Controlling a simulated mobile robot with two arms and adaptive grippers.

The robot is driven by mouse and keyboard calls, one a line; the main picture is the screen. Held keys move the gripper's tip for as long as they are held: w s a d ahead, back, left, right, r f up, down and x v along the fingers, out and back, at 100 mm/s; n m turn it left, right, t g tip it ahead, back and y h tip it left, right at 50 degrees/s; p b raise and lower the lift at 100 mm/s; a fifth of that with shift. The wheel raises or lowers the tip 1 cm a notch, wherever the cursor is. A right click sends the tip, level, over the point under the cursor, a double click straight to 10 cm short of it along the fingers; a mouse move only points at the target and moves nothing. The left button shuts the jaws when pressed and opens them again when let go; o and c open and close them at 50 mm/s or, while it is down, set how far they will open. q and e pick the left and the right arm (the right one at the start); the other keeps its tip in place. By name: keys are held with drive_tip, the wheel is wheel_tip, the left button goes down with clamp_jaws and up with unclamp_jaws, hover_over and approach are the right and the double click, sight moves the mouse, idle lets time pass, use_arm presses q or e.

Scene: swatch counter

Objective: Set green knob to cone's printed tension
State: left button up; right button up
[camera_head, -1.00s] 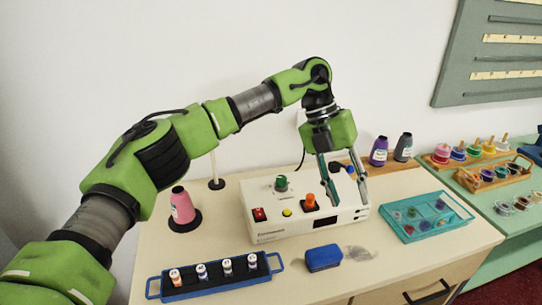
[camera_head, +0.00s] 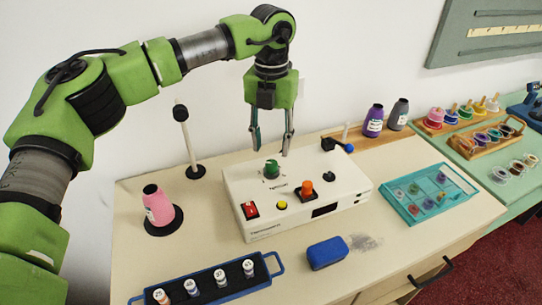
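The green knob (camera_head: 271,168) stands on top of a white box-shaped machine (camera_head: 235,190), near its back left. My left gripper (camera_head: 270,150) is open and empty, with its fingers pointing down above and just behind the knob; I cannot tell whether they touch it. A pink cone (camera_head: 157,205) stands on a black round base at the left of the counter. It has a pale label, too small to read. My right gripper is not in view.
The machine also has a red switch (camera_head: 250,209), a yellow button (camera_head: 281,204), an orange knob (camera_head: 307,188) and a small black knob (camera_head: 329,176). A blue rack (camera_head: 270,264) with several small spools, a blue block (camera_head: 327,253) and a teal tray (camera_head: 408,211) stand around it.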

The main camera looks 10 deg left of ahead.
sight(271, 163)
use_arm(q)
drive_tip(key=shift+f+p, duration=0.3)
drive_tip(key=shift+f, duration=2.45)
clamp_jaws()
